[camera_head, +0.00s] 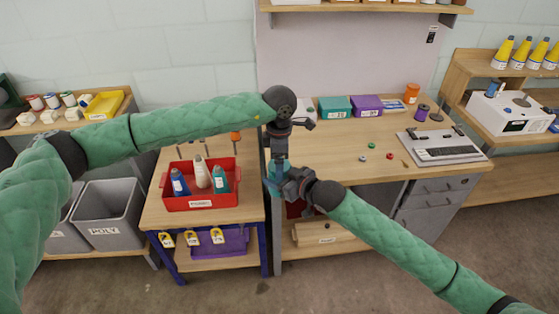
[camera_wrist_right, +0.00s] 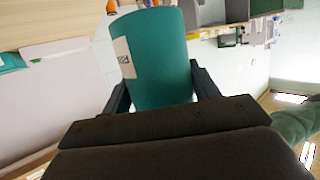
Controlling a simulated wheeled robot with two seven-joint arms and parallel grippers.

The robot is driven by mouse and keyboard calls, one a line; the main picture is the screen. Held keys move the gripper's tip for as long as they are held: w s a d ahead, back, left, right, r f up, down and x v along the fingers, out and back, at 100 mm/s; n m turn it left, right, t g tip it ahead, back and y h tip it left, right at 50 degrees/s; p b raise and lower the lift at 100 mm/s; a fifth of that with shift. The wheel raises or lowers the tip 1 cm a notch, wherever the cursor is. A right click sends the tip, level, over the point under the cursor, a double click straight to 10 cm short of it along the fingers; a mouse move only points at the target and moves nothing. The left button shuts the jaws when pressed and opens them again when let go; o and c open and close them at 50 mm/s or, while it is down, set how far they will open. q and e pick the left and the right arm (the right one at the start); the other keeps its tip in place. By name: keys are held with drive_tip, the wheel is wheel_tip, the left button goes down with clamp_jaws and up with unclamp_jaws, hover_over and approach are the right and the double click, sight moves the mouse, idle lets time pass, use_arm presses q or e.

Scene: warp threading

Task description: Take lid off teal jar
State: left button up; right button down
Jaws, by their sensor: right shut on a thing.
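The teal jar (camera_head: 272,178) is held up in front of the workbench's left end in the head view. My right gripper (camera_head: 279,183) is shut around its side. The right wrist view shows the jar (camera_wrist_right: 160,60) large, with a pale label, between the two dark fingers of the right gripper (camera_wrist_right: 163,90). My left gripper (camera_head: 280,152) points down from above, right over the jar's top. Its fingertips are small and dark, so I cannot tell whether they are open or shut. I cannot make out the jar's lid clearly.
A red tray (camera_head: 202,205) with several bottles stands on the small table to the left. The workbench (camera_head: 340,165) holds teal and purple boxes (camera_head: 366,105), an orange jar (camera_head: 411,93), purple spools (camera_head: 421,112) and a grey loom-like device (camera_head: 440,147).

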use_arm(q)
drive_tip(key=shift+r, duration=2.25)
drive_tip(key=shift+c, duration=0.4)
wheel_tip(320, 180, up, 3)
drive_tip(key=shift+f+m, duration=0.1)
drive_tip(key=shift+m, duration=1.1)
drive_tip(key=shift+r+m, duration=0.2)
drive_tip(key=shift+m, duration=0.2)
drive_tip(key=shift+f, duration=3.9)
drive_tip(key=c, duration=1)
drive_tip(key=shift+n, duration=1.4)
drive_tip(key=shift+r, duration=0.8)
